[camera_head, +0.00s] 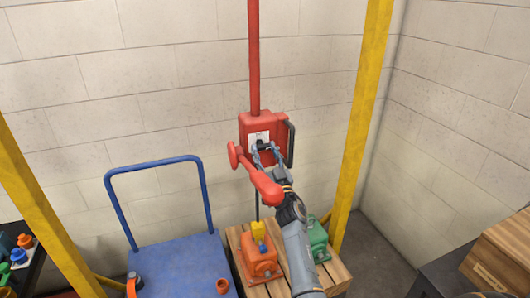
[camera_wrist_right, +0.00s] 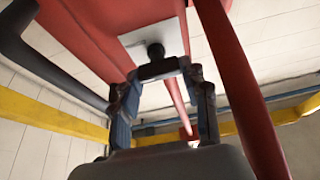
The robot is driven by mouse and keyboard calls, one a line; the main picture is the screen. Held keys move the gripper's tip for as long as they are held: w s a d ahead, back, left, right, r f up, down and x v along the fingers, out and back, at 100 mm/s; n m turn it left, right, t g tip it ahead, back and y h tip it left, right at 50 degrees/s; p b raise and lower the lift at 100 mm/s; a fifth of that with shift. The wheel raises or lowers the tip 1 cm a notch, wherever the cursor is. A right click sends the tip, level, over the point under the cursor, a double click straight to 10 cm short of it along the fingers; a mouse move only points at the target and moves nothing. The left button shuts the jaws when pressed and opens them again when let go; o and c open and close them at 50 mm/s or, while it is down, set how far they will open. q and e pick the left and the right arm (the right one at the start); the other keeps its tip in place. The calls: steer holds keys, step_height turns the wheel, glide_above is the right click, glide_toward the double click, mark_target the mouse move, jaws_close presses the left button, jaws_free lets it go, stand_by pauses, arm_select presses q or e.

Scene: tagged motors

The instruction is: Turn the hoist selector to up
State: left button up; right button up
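The hoist selector (camera_head: 261,143) is a small dark knob on a white plate, on the front of a red hoist box (camera_head: 281,123) that sits on a red pole. My right gripper (camera_head: 265,152) is up at the selector. In the right wrist view my right gripper (camera_wrist_right: 160,74) has a finger at each end of the dark selector bar (camera_wrist_right: 158,69), seemingly touching both ends. The black stem joins the bar to the white plate (camera_wrist_right: 136,38). The plate's markings and the selector's setting are too small to read. My left gripper is not in view.
A red crank handle (camera_head: 262,187) juts out just left of my right gripper, and a dark side handle (camera_head: 290,144) is on the box's right. Yellow posts (camera_head: 363,103) flank the hoist. Below are a blue cart (camera_head: 180,266) and a wooden pallet with an orange motor (camera_head: 259,257) and a green motor (camera_head: 318,239).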

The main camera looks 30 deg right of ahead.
steer(key=shift+n, duration=0.4)
steer(key=n+y, duration=0.1)
steer(key=n, duration=0.2)
steer(key=n+y, duration=0.2)
steer(key=n, duration=0.1)
steer(key=shift+d+p, duration=0.1)
steer(key=shift+p, duration=0.2)
steer(key=n+y, duration=0.1)
steer(key=n, duration=0.2)
steer(key=n+g+y+p, duration=0.1)
steer(key=n+y, duration=0.1)
steer(key=n, duration=0.1)
steer(key=shift+r+n, duration=0.1)
steer(key=shift+n, duration=0.2)
steer(key=n+g+p, duration=0.1)
steer(key=n, duration=0.1)
steer(key=n+y+p, duration=0.1)
steer(key=n+p, duration=0.1)
steer(key=n, duration=0.1)
steer(key=shift+r+g+y, duration=0.15)
steer(key=shift+g+y, duration=0.15)
steer(key=shift+g, duration=0.1)
steer(key=n+g+p, duration=0.1)
steer(key=n+p, duration=0.1)
steer(key=n, duration=0.1)
steer(key=shift+n+p, duration=0.3)
steer(key=shift+n, duration=0.1)
steer(key=shift+g, duration=0.3)
steer(key=o, duration=0.9)
steer(key=shift+c, duration=0.2)
